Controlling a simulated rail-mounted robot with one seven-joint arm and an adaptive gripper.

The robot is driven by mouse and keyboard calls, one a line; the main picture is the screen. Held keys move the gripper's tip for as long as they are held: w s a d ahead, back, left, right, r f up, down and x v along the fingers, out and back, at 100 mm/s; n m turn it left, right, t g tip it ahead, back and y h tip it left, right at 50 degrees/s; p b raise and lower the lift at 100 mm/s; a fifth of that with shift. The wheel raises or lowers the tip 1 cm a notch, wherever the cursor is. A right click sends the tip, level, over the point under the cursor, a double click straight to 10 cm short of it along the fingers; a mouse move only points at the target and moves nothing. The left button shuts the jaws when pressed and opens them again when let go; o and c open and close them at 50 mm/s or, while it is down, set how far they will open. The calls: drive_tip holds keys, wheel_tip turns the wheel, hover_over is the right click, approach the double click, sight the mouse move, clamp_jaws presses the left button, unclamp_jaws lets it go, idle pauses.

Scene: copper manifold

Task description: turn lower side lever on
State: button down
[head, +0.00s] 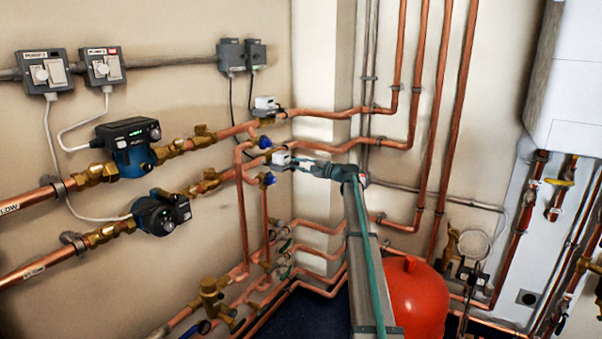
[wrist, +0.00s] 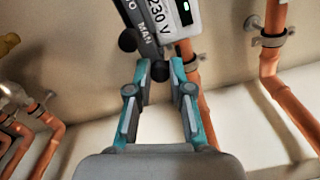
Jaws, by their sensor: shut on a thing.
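The lower valve's white actuator box (head: 281,158) sits on the lower copper pipe in the head view. In the wrist view the box (wrist: 186,22) fills the top, marked "230 V", with a small green light. Its dark side plate reads "MAN". The lower side lever's dark round knob (wrist: 160,71) shows between my fingertips. My gripper (wrist: 160,68) is shut on the knob, its teal fingers on either side. In the head view my gripper (head: 299,162) reaches the box from the right. The lever is too small to make out there. Another dark knob (wrist: 127,41) shows left of the fingers.
A similar upper actuator box (head: 265,103) sits above on another pipe. Blue-black pumps (head: 128,145) are at left. Vertical copper pipes (head: 440,120) and a red tank (head: 416,295) stand near my arm at right. Below are several more copper pipes (head: 310,228).

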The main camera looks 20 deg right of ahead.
drive_tip(key=shift+n+b, duration=0.55)
drive_tip(key=shift+n, duration=0.15)
drive_tip(key=c, duration=1.3)
unclamp_jaws()
drive_tip(key=shift+s, duration=0.1)
drive_tip(key=v, duration=1.1)
drive_tip(key=shift+s+d+r, duration=0.1)
drive_tip(key=shift+s+d, duration=0.15)
drive_tip(key=shift+s, duration=0.05)
drive_tip(key=shift+n, duration=0.3)
